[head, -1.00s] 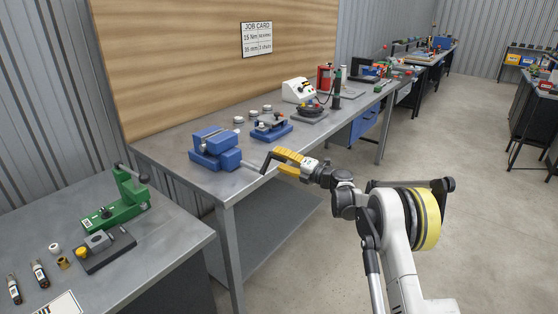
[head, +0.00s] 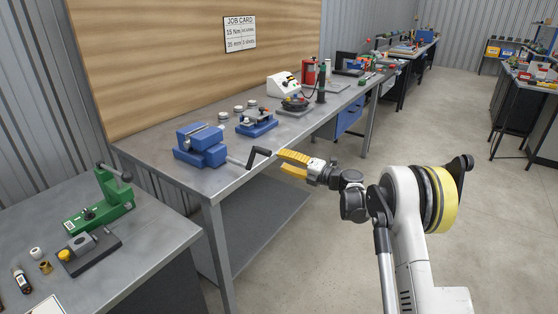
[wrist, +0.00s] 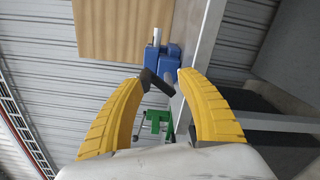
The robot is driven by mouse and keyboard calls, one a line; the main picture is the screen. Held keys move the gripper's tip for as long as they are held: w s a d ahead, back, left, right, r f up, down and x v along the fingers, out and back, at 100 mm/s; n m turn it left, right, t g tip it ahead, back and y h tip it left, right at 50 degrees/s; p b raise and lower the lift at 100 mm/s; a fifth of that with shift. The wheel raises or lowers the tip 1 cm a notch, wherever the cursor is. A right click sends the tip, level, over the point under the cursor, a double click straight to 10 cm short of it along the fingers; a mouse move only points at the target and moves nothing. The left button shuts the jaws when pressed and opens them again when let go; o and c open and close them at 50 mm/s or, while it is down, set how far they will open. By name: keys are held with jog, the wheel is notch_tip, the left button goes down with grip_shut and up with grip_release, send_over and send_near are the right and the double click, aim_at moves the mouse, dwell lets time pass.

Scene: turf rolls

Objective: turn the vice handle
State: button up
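The blue vice (head: 201,146) stands at the near front edge of the long grey bench. Its screw sticks out past the edge and ends in a black crank handle (head: 258,155), with the arm angled up and the grip pointing toward my gripper. My gripper (head: 280,160), with yellow ribbed fingers, is to the right of the handle with a small gap, holding nothing. In the wrist view the fingers (wrist: 158,77) are spread wide, and the black handle (wrist: 152,80) shows between the tips. The blue vice (wrist: 171,62) is beyond it.
A green press (head: 100,202) and a grey fixture (head: 90,250) sit on the near left bench. A small blue vice-like fixture (head: 257,123) and a white device (head: 283,84) stand farther along the long bench.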

jog(key=shift+v, duration=2.15)
jog(key=shift+b, duration=0.35)
jog(key=shift+s, duration=0.1)
jog(key=v, duration=1.2)
